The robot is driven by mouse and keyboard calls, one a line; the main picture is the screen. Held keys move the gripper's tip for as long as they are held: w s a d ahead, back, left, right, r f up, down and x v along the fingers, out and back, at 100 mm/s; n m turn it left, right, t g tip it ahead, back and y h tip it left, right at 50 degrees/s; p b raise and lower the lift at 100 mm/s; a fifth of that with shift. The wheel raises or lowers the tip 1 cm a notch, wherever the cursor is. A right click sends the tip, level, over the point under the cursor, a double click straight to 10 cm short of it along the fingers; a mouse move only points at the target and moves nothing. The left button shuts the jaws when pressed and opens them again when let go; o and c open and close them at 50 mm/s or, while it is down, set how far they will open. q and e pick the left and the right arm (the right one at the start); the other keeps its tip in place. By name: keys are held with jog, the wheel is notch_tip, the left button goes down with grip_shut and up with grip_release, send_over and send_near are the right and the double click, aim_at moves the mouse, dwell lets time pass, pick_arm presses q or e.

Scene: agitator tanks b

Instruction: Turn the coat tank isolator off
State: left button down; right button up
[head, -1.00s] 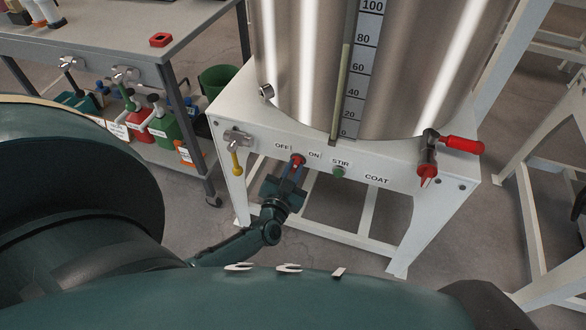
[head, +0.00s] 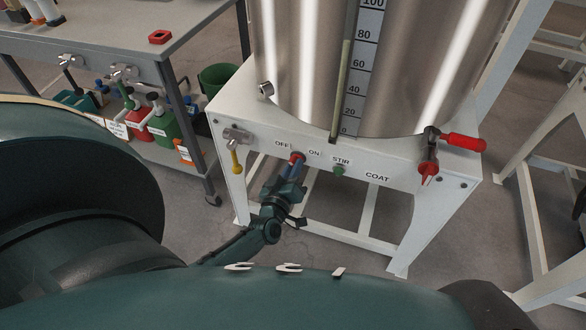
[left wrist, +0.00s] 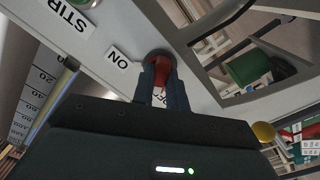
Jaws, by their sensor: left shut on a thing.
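The coat tank (head: 400,60) is a tall steel vessel on a white stand, with a COAT label on the front panel (head: 400,165). Its isolator is a red knob (head: 297,157) between the OFF label (head: 281,145) and the ON label (head: 314,153). My left gripper (head: 294,168) reaches up to the panel from below, shut on the knob. In the left wrist view the red knob (left wrist: 160,68) sits between the two fingers (left wrist: 162,88). The ON label (left wrist: 119,57) is clear there; the OFF label is partly hidden by the fingers. My right gripper is out of view.
A green STIR button (head: 339,170) is just right of the isolator. A grey bench (head: 120,45) with bottles below stands at left.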

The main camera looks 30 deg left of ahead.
pick_arm(q)
jog(key=shift+n, duration=0.9)
jog(key=c, duration=1.4)
grip_release()
jog(key=shift+w, duration=0.1)
